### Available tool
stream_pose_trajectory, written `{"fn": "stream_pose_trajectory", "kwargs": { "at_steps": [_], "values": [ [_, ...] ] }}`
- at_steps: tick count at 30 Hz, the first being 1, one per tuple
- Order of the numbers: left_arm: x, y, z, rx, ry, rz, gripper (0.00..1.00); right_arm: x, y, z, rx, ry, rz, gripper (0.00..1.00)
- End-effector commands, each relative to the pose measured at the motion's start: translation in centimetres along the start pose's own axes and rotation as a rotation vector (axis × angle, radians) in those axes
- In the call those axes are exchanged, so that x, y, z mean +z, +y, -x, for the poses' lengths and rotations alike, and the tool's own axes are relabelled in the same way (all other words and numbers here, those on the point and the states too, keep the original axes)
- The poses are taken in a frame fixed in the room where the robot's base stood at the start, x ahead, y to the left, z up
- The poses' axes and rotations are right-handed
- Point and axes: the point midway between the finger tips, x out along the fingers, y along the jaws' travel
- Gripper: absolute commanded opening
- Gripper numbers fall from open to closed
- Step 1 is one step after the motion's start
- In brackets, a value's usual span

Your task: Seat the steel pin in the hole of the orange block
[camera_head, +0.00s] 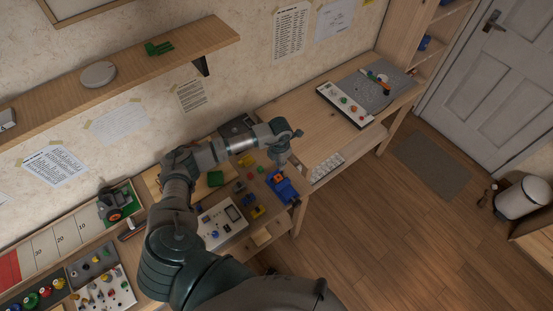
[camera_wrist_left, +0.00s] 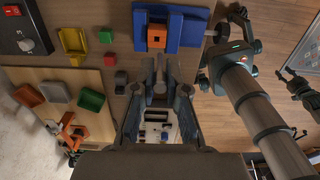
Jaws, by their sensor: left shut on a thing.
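The orange block (camera_head: 278,178) sits in a blue holder (camera_head: 289,192) near the right front of the workbench. In the left wrist view the orange block (camera_wrist_left: 156,31) shows a dark square hole, and the blue holder (camera_wrist_left: 190,30) surrounds it. My left gripper (camera_head: 283,162) is just above the block in the head view. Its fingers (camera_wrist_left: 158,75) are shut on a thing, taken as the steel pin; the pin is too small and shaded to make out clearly. The fingertips appear apart from the block. A dark claw, seemingly my right gripper (camera_wrist_left: 300,85), is at the right edge of the wrist view, too small to read.
A white panel (camera_head: 222,224) lies on the bench. A shelf (camera_head: 120,65) overhangs the back. A second bench (camera_head: 310,125) to the right has clear wood.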

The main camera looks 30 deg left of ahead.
Motion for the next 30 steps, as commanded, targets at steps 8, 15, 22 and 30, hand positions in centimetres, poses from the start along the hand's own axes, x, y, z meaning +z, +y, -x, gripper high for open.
{"fn": "stream_pose_trajectory", "kwargs": {
  "at_steps": [8,15,22,30],
  "values": [
    [-0.7,1.1,-0.9,0.011,0.004,0.292,0.0,-1.1,1.5,0.6,0.018,0.017,-0.003,0.42],
    [-0.9,1.4,-2.3,0.008,0.004,0.297,0.0,-0.9,2.4,-0.2,0.028,0.016,-0.001,0.42],
    [-0.9,1.2,-4.3,0.007,0.005,0.295,0.0,-0.7,1.7,-1.7,0.02,0.013,-0.001,0.42],
    [-0.9,1.0,-6.2,0.011,0.005,0.294,0.0,-0.7,0.1,-3.2,0.001,0.014,-0.002,0.42]
  ]
}}
